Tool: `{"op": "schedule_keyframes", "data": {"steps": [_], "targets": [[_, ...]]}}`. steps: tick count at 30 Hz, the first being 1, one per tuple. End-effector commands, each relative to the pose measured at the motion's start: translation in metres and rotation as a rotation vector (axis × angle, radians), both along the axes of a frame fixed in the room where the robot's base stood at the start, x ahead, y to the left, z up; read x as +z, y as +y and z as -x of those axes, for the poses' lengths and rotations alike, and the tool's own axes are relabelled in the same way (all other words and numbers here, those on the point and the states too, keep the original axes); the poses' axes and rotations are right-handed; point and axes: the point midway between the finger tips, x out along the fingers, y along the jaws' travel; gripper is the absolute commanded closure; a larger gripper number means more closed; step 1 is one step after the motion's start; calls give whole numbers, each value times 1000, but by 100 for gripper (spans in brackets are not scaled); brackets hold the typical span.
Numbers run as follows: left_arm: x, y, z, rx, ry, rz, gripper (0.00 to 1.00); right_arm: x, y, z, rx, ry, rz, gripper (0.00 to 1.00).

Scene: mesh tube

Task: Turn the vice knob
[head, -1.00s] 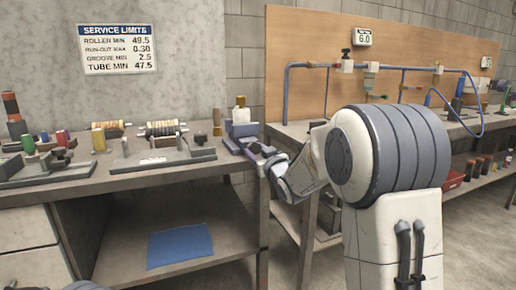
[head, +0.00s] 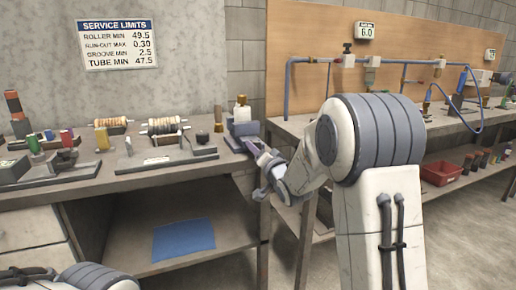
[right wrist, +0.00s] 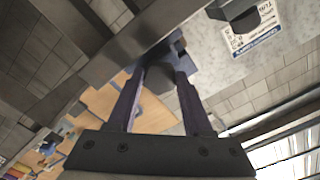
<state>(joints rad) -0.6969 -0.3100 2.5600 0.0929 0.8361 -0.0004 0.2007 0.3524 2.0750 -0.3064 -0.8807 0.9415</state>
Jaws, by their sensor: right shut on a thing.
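The blue-grey vice (head: 243,128) stands at the right end of the left bench, with a pale, yellow-topped piece (head: 241,103) on it. My right gripper (head: 257,150) is at the vice's front side, by the bench corner. In the right wrist view its two purple-grey fingers (right wrist: 160,68) close in on a dark rounded part, the knob (right wrist: 156,80), beside the vice body. The knob is mostly hidden by the gripper in the head view. Part of my left arm shows at the bottom left; I cannot make out its gripper.
The left bench (head: 140,180) bears roller stands, coloured bottles and a dark fixture. A blue mat (head: 183,240) lies on its lower shelf. The right bench has a wooden back board (head: 310,40), blue piping and a red bin (head: 440,173) below.

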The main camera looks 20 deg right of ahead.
Motion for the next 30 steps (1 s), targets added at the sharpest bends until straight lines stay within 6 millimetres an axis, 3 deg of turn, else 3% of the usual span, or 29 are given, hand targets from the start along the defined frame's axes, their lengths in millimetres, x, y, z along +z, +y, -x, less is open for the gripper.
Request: {"op": "schedule_keyframes", "data": {"steps": [10,27,28,30], "targets": [[8,0,0,0,0,0,50,-2,0,1,-2,14,-153,100],[9,0,0,0,0,0,50,-3,0,1,-1,14,-182,100],[9,0,0,0,0,0,50,-3,0,1,-1,14,-182,42],[9,0,0,0,0,0,50,-3,0,1,-1,14,-181,19]]}}
